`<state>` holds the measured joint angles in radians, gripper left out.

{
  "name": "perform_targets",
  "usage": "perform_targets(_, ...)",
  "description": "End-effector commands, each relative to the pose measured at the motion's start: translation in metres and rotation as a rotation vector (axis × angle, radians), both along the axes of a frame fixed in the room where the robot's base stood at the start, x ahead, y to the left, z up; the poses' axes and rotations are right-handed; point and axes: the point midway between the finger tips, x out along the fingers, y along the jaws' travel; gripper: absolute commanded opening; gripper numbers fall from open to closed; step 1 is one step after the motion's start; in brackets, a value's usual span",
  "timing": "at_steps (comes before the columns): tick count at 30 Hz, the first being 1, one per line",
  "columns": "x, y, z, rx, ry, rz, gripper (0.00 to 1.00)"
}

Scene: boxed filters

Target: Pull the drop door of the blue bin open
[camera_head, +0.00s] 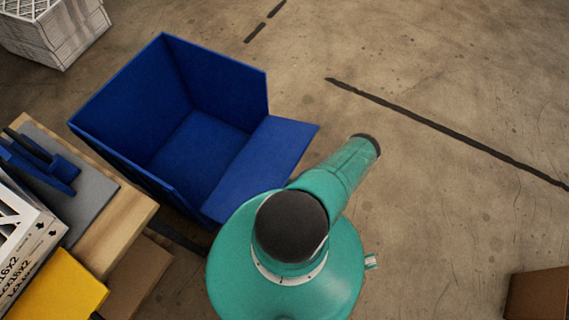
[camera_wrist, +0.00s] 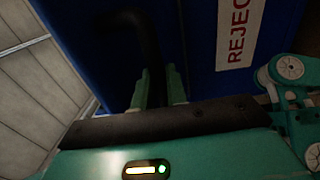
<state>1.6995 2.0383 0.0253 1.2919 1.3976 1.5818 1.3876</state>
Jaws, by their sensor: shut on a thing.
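The blue bin (camera_head: 130,135) stands on the floor left of centre in the head view, open-topped, its visible interior empty. Its drop door (camera_head: 265,160) is a blue panel leaning outward from the bin's right side, clearly swung away from the opening. In the wrist view a dark bent handle (camera_wrist: 135,20) runs down in front of blue panels. My gripper (camera_wrist: 158,80) has its two green fingers closed on this handle. A white label (camera_wrist: 240,30) reading "REJEC", cut off by the frame, is on the blue surface. My gripper is hidden in the head view.
A wooden-edged bench (camera_head: 120,225) with a boxed filter (camera_head: 25,245) and a yellow block (camera_head: 60,288) stands left of the bin. A filter box (camera_head: 65,35) is at top left, a brown box (camera_head: 537,295) at lower right.

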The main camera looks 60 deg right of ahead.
Motion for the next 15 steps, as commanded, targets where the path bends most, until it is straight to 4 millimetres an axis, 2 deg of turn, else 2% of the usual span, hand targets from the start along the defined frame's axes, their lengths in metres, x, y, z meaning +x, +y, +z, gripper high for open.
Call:
perform_targets(2, -0.0001, -0.0008, 0.0005, -0.001, -0.001, -0.001, 0.00)
perform_targets(3, 0.0000, -0.0008, 0.0005, -0.001, -0.001, -0.001, 0.18)
perform_targets(5, 0.0000, -0.0009, 0.0006, -0.001, -0.001, -0.001, 0.30)
perform_targets(15, -0.0038, -0.0012, 0.0005, -0.002, -0.001, -0.001, 0.32)
